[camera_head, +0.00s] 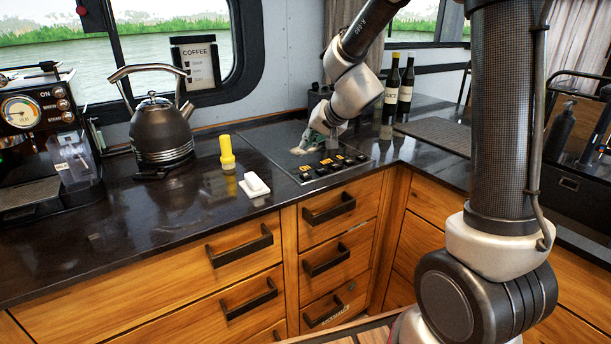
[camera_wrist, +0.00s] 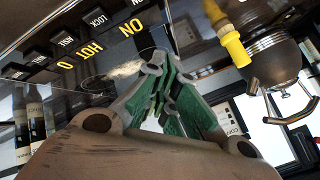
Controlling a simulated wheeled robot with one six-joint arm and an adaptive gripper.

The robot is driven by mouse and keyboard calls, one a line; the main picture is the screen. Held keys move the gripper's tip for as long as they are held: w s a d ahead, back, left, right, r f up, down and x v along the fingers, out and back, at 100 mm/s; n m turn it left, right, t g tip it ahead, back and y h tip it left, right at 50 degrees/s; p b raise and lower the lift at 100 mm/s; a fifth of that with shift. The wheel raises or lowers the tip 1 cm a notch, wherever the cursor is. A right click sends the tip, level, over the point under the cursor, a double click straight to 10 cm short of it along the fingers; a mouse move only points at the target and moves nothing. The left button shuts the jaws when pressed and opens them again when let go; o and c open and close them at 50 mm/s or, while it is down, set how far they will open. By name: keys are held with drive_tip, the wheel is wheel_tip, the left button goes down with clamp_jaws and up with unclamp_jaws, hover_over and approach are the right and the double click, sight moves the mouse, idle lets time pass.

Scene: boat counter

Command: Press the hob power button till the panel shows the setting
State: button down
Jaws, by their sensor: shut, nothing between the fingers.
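The black glass hob (camera_head: 268,148) is set into the counter, with a row of several dark buttons (camera_head: 336,164) along its front edge. In the wrist view the hob's panel shows upside down, with yellow "ON", "HOT" and "0" (camera_wrist: 66,65) beside dark keys, one marked "LOCK" (camera_wrist: 98,19). I cannot tell which key is the power button. My gripper (camera_head: 308,142), with green finger pads, is shut and empty, low over the hob behind the button row. It also shows in the wrist view (camera_wrist: 160,85). Whether its tips touch the glass is unclear.
A kettle (camera_head: 162,130) and a coffee machine (camera_head: 35,130) are further left. Dark bottles (camera_head: 405,88) stand behind on the right. The counter's front left is clear.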

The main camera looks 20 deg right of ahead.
sight(308, 173)
drive_tip(key=shift+f, duration=3.15)
drive_tip(key=shift+f, duration=0.15)
drive_tip(key=shift+f, duration=0.3)
drive_tip(key=shift+f, duration=0.4)
drive_tip(key=shift+r, duration=0.85)
drive_tip(key=shift+r, duration=0.1)
drive_tip(key=shift+r, duration=2.4)
